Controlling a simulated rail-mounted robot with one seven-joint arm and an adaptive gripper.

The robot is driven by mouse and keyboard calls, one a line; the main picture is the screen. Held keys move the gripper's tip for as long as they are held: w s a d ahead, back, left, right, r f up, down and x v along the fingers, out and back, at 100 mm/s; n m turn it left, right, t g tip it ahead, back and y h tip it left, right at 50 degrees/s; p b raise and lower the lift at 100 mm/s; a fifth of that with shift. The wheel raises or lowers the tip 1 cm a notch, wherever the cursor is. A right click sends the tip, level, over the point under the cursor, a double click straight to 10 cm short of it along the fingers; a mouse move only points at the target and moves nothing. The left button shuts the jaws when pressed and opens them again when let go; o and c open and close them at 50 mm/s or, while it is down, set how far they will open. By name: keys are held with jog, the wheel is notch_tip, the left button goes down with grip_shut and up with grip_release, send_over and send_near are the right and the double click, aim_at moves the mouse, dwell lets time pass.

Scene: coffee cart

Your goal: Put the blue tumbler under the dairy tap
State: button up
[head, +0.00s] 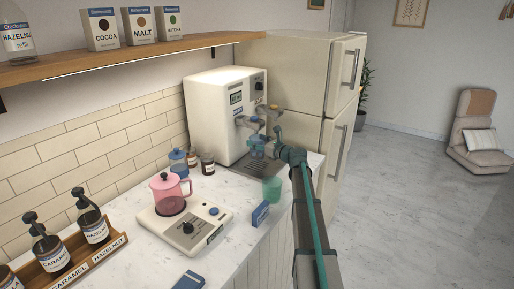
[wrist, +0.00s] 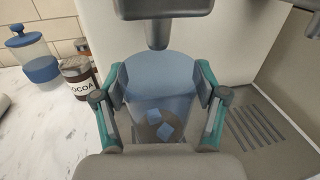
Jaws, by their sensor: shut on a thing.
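The blue tumbler (wrist: 160,85) is translucent, with a couple of blue cubes inside. My gripper (wrist: 158,108) is shut on it, one finger on each side, and it looks upright. A dark tap nozzle (wrist: 157,34) is just above and behind its rim in the wrist view. In the head view my gripper (head: 268,147) and the tumbler (head: 257,145) are at the front of the cream dispenser (head: 214,110), near its taps (head: 246,122). I cannot read which tap is dairy. The tumbler's base is hidden, so I cannot tell whether it touches the drip tray.
The drip grate (wrist: 255,126) shows right of the tumbler. A cocoa jar (wrist: 78,77) and a blue-lidded jar (wrist: 32,52) stand at left.

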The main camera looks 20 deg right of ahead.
jog(key=shift+f+p, duration=0.45)
jog(key=shift+f, duration=1.25)
jog(key=shift+f, duration=0.2)
jog(key=o, duration=1.4)
jog(key=shift+o, duration=0.2)
